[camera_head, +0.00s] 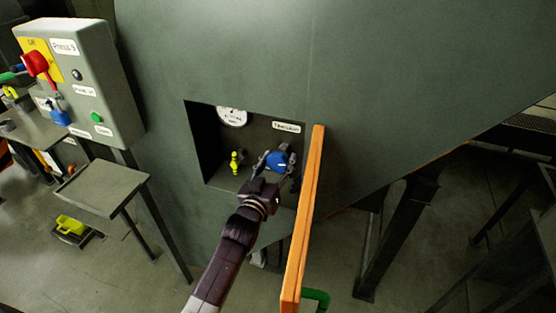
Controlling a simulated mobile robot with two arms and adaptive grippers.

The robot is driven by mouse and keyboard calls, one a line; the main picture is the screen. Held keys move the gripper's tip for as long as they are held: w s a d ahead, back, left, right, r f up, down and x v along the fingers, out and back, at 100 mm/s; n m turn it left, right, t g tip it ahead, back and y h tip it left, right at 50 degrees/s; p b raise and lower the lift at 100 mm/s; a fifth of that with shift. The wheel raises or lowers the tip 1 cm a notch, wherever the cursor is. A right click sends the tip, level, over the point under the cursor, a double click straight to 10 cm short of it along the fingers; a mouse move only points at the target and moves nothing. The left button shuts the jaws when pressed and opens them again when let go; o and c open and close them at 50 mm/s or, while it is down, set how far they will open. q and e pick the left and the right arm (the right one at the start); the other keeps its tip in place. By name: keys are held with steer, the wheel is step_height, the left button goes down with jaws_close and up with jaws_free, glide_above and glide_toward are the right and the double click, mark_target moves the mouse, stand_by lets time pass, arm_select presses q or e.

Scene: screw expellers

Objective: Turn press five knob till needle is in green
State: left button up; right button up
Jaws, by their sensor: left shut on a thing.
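A blue knob (281,161) sits inside a square recess in a large grey-green machine (330,70). My left gripper (273,163) reaches into the recess and is shut on the blue knob, with fingers on its sides. A white round gauge (232,116) shows at the top of the recess, its upper part cut off by the recess edge. Its needle and any green zone are too small to tell. A label (286,127) is above the knob. My right gripper is not in view.
A small yellow valve (235,162) stands left of the knob. An orange bar or door edge (304,220) rises just right of my left arm.

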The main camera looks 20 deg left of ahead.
arm_select(q)
steer(key=shift+m, duration=0.3)
steer(key=o, duration=1.2)
steer(key=s, duration=1.2)
steer(key=shift+a, duration=0.2)
